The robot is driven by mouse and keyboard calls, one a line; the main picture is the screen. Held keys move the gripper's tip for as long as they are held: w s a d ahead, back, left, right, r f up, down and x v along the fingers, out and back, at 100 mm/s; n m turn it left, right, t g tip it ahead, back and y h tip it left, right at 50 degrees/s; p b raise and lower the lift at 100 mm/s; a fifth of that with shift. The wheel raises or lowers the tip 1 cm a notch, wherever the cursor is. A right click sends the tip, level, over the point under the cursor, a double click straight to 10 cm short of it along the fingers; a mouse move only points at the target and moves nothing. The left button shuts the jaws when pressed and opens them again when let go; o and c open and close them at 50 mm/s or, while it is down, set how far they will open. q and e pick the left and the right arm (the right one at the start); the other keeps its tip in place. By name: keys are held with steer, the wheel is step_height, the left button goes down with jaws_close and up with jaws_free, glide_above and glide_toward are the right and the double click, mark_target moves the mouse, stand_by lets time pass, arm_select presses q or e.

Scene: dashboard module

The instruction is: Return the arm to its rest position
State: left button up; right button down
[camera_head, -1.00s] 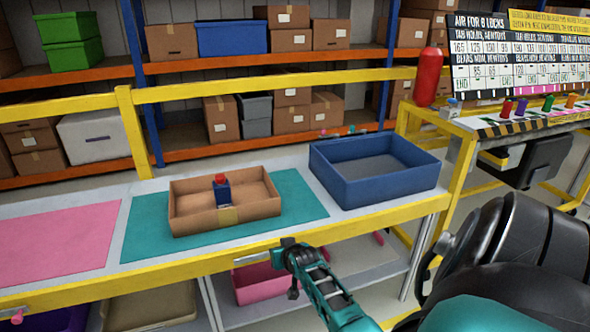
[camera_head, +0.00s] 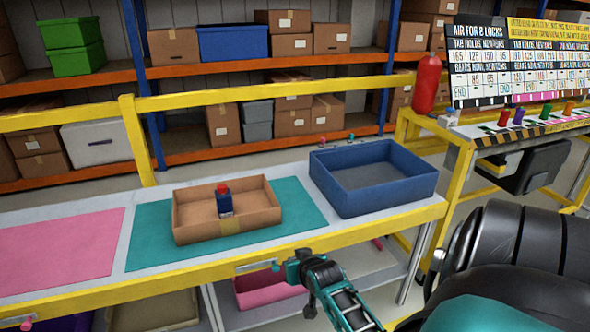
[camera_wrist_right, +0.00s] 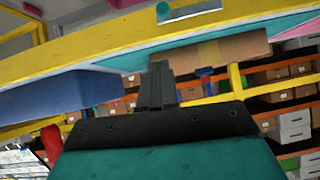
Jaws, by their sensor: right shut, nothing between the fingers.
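My right arm comes in from the lower right in the head view. Its gripper (camera_head: 292,268) is in front of the workbench's yellow front rail (camera_head: 190,265), outside the bench top. In the right wrist view the gripper's fingers (camera_wrist_right: 163,84) are together, with nothing between them. My left gripper is not in view. A cardboard tray (camera_head: 262,221) sits on the teal mat (camera_head: 150,240), with a small dark blue item with a red top (camera_head: 224,200) inside it.
A blue bin (camera_head: 385,197) stands on the bench to the right of the mat. A pink mat (camera_head: 60,250) lies on the left. Below the bench is a shelf with a pink bin (camera_head: 265,291). A red cylinder (camera_head: 426,84) and a sign board (camera_head: 515,60) stand at the right.

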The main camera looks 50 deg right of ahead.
stand_by(0.4)
steer(key=s+a+f+n+y, duration=0.1)
steer(key=s+a+n+y, duration=0.2)
steer(key=a, duration=1.1)
steer(key=s+a+f+n+t+y, duration=0.1)
steer(key=s+a+n+y, duration=0.3)
steer(key=a, duration=1.1)
steer(key=s+n, duration=0.2)
steer(key=s, duration=0.1)
steer(key=shift+s, duration=0.25)
